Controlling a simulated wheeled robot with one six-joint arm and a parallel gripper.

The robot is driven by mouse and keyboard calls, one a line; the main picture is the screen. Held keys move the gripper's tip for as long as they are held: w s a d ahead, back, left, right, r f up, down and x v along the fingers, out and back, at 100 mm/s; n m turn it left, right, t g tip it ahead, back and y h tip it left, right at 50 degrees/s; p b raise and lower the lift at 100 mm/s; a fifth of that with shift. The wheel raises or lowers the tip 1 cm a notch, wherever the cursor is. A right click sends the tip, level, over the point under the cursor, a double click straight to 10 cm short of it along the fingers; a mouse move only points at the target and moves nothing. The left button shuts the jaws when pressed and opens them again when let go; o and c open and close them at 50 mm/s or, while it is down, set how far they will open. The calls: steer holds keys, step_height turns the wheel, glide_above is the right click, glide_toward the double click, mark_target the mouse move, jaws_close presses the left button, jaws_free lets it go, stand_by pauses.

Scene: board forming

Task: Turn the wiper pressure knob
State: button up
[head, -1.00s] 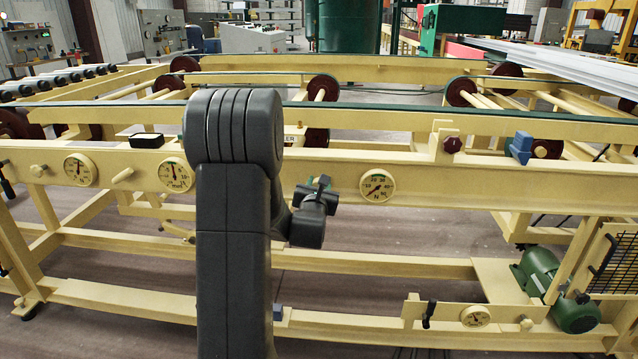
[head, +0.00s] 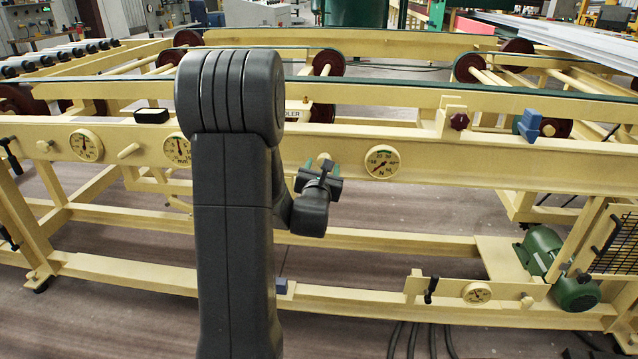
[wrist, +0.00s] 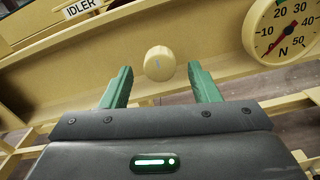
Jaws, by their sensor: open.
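A round cream knob (wrist: 159,63) sits on the cream beam in the wrist view, with a small mark on its face. My gripper (wrist: 158,85) is open, its two green fingers apart on either side below the knob. The knob appears between and just beyond the fingertips; contact is not visible. A round gauge (wrist: 285,28) marked N, with a red needle, is right of the knob. In the head view my gripper (head: 318,172) is in front of the beam, left of the same gauge (head: 382,161). The knob (head: 323,160) shows partly behind it.
An IDLER label (wrist: 82,8) is left of the knob. Two more gauges, one at far left (head: 86,146), and another knob (head: 129,151) are along the beam. A lower rail (head: 400,242) runs below my gripper.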

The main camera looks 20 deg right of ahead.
steer(key=v, duration=0.9)
steer(key=shift+s, duration=0.2)
steer(key=shift+w, duration=0.1)
steer(key=x, duration=1.3)
steer(key=shift+w+d, duration=0.15)
steer(key=shift+w, duration=0.15)
steer(key=shift+s, duration=0.1)
